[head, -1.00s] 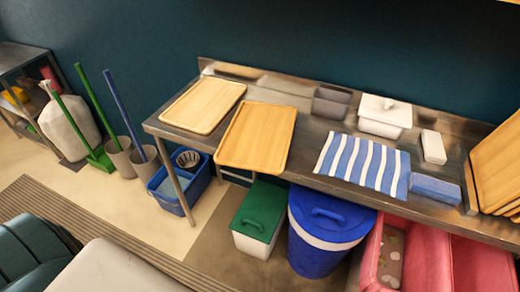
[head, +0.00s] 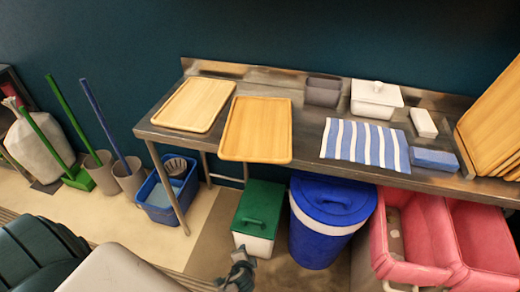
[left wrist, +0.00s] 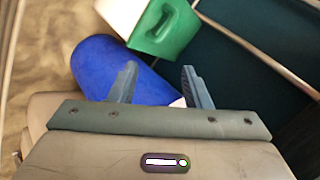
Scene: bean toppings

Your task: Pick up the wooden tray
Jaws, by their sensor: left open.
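Two light wooden trays lie on the steel counter in the head view. The left tray (head: 194,104) lies flat near the back. The other wooden tray (head: 257,130) lies to its right, its front end overhanging the counter's front edge. My left gripper (left wrist: 160,82) is open and empty in the left wrist view, with the blue bin behind its fingers. A grey gripper, apparently my left one, also shows low in the head view (head: 240,268), below the trays and in front of the green-lidded bin. Neither tray shows in the left wrist view. My right gripper is out of view.
More wooden trays (head: 488,130) lean at the counter's right end. A striped cloth (head: 365,145), grey containers (head: 323,91) and a white lidded box (head: 376,97) stand on the counter (head: 305,170). Below are a green-lidded bin (head: 260,207), a blue bin (head: 330,215) and pink crates (head: 420,235).

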